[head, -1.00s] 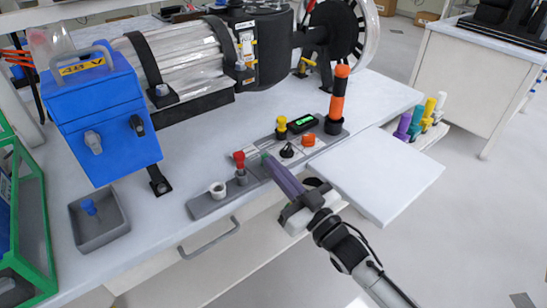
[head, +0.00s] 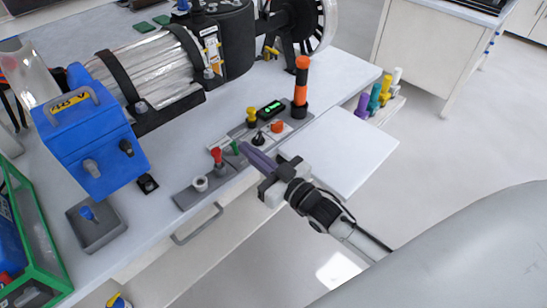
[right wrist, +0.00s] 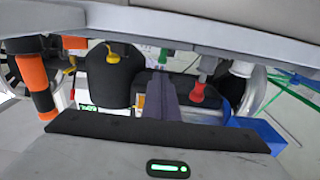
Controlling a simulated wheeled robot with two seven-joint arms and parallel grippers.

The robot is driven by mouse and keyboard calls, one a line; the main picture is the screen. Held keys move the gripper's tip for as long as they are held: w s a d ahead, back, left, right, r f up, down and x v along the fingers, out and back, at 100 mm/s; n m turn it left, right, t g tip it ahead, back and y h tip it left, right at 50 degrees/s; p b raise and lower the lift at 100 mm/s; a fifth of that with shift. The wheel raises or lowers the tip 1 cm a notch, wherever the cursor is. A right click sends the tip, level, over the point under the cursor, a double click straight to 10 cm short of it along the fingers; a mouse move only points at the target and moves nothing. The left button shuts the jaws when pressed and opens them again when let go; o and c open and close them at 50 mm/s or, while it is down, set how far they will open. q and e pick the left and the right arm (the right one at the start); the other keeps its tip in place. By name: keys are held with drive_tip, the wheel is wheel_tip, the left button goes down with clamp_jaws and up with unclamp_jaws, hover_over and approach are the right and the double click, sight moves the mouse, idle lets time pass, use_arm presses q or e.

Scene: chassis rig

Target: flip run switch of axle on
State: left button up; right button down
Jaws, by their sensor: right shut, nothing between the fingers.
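The control panel (head: 183,199) is a grey strip along the table's front edge. It carries a red knob (head: 216,156), a small green part (head: 235,147), a black knob (head: 258,138), an orange button (head: 277,126), a yellow knob (head: 251,115) and a lit green display (head: 270,107). I cannot tell which is the axle's run switch. My right gripper (head: 247,151) is shut and empty, its purple fingers pointing at the panel beside the green part; contact is unclear. In the right wrist view the fingers (right wrist: 160,95) hide the panel's middle, and the red knob (right wrist: 197,90) is beside them. My left gripper is out of view.
An orange-and-black stack (head: 301,85) stands at the panel's far end. A blue box (head: 95,145) and grey tray (head: 92,235) are at left, the large motor (head: 155,70) behind. A white board (head: 345,150) lies right of the gripper. Coloured pegs (head: 373,95) stand beyond it.

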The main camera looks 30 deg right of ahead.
drive_tip(key=s+d+r, duration=0.1)
drive_tip(key=s+r, duration=0.1)
drive_tip(key=s, duration=0.3)
drive_tip(key=s+d+r+p, duration=0.1)
drive_tip(key=s+d+r, duration=0.1)
drive_tip(key=s, duration=0.3)
drive_tip(key=shift+s+r, duration=0.25)
drive_tip(key=shift+r, duration=0.35)
drive_tip(key=s+a+f+g+h, duration=0.1)
drive_tip(key=s+a+f+g, duration=0.2)
drive_tip(key=s+f, duration=0.5)
drive_tip(key=s+a+f+m+g+h, duration=0.1)
drive_tip(key=s+a+f+g, duration=0.2)
drive_tip(key=f, duration=1.1)
drive_tip(key=s+g, duration=0.3)
drive_tip(key=s, duration=0.2)
drive_tip(key=shift+h, duration=0.3)
